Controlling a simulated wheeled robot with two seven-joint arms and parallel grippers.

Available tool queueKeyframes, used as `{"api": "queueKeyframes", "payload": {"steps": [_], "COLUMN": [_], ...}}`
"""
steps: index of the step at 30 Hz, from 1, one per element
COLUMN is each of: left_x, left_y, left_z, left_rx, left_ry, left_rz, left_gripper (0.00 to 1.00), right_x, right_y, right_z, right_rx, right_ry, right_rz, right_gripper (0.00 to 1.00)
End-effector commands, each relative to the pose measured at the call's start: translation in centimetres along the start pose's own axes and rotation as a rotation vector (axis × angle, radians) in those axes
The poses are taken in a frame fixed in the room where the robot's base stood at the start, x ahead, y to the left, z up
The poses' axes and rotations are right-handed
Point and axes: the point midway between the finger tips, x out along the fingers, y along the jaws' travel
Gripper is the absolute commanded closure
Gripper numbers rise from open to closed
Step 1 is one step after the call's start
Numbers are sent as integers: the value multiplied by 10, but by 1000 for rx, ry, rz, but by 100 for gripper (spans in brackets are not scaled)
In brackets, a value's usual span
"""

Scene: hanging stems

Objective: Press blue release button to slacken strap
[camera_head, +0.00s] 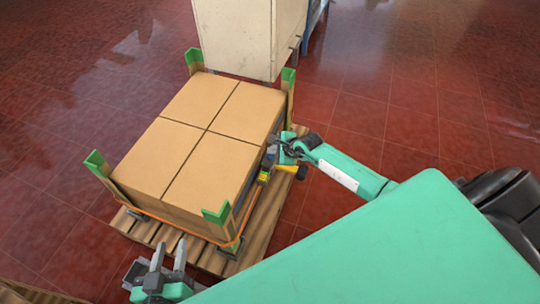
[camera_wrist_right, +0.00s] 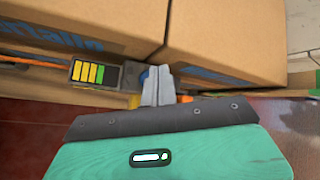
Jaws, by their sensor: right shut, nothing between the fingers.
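The strapping tool (camera_head: 265,175) sits on an orange strap (camera_head: 170,219) at the right side of a stack of cardboard boxes. In the right wrist view the tool shows a dark body with a yellow and green bar display (camera_wrist_right: 92,73). A small blue patch, apparently the release button (camera_wrist_right: 143,77), shows just left of my right fingertips, partly hidden by them. My right gripper (camera_head: 271,150) is shut and empty, its tips (camera_wrist_right: 158,72) right at the tool; I cannot tell whether they touch it. My left gripper (camera_head: 168,255) is open and empty in front of the pallet.
The boxes (camera_head: 206,128) stand on a wooden pallet (camera_head: 269,215) with green-topped corner posts (camera_head: 217,215). A yellow part with a black end (camera_head: 292,170) sticks out right of the tool. A pale cabinet (camera_head: 240,35) stands behind. Red tiled floor is clear at right.

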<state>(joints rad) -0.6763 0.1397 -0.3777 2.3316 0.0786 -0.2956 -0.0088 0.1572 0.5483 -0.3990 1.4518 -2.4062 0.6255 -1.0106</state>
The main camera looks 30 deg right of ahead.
Motion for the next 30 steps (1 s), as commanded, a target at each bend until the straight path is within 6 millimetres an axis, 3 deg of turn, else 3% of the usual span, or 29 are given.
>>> {"api": "queueKeyframes", "payload": {"steps": [30], "left_x": [1], "left_y": [-1], "left_z": [4], "left_rx": [0], "left_ry": [1], "left_rz": [1], "left_gripper": [64], "right_x": [6], "right_y": [4], "right_z": [-4], "right_rx": [0], "right_ry": [0], "right_rz": [0], "right_gripper": [100]}}
